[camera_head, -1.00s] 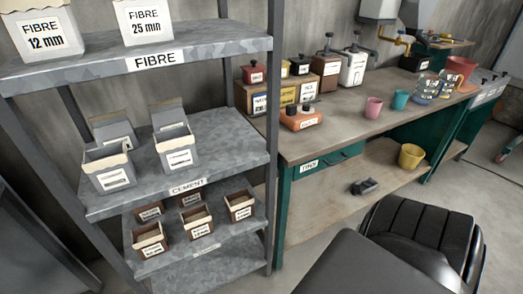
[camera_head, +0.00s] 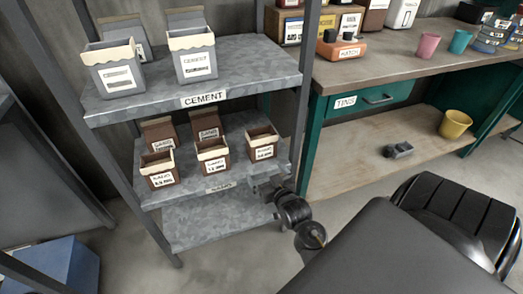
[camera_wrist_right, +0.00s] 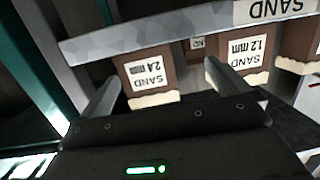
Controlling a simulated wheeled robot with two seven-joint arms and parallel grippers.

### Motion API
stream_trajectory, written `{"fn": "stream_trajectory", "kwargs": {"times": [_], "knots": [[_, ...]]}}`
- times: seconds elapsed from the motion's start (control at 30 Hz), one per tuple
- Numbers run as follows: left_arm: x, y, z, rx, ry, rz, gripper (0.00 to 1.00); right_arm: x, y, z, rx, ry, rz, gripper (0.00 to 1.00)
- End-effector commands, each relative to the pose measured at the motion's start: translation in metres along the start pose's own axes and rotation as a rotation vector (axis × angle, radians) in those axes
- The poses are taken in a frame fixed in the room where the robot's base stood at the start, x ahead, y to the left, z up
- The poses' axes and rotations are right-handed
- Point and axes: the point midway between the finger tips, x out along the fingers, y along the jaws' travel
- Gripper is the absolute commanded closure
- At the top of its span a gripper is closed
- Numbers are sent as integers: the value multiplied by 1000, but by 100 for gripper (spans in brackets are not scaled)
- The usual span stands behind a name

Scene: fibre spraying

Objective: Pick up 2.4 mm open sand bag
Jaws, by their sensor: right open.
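The 2.4 mm sand bag (camera_head: 262,144) is an open brown bag with a cream rim and white label, at the right end of the front row on the sand shelf (camera_head: 190,190). In the wrist view, which is upside down, its 2.4 mm label (camera_wrist_right: 146,71) is readable. My right gripper (camera_head: 268,184) is at the shelf's right front corner, below the bag in the head view. In the wrist view the right gripper's fingers (camera_wrist_right: 163,70) are spread and empty, with the bag ahead between them; contact is not visible. My left gripper is not in view.
The 1.2 mm sand bag (camera_wrist_right: 243,55) stands beside it, close to one finger. Another open sand bag (camera_head: 159,168) and closed ones (camera_head: 160,132) share the shelf. The cement shelf (camera_head: 240,82) is above. A shelf post (camera_head: 303,90) and the workbench (camera_head: 350,70) stand to the right.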

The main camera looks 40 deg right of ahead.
Motion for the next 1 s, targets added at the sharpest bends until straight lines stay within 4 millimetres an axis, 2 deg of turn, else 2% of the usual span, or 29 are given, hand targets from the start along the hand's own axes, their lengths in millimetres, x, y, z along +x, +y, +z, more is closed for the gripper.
{"fn": "stream_trajectory", "kwargs": {"times": [0.1, 0.23, 0.37, 0.7, 1.0], "knots": [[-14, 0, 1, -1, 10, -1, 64, 2, 18, -26, 16, 116, 48, 0], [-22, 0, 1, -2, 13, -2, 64, 1, 26, -40, 21, 170, 71, 0], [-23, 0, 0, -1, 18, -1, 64, 5, 27, -43, 21, 175, 71, 0], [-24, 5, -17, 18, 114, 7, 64, 52, 30, -49, 21, 173, 70, 0], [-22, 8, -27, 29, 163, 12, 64, 64, 31, -50, 21, 172, 70, 0]]}}
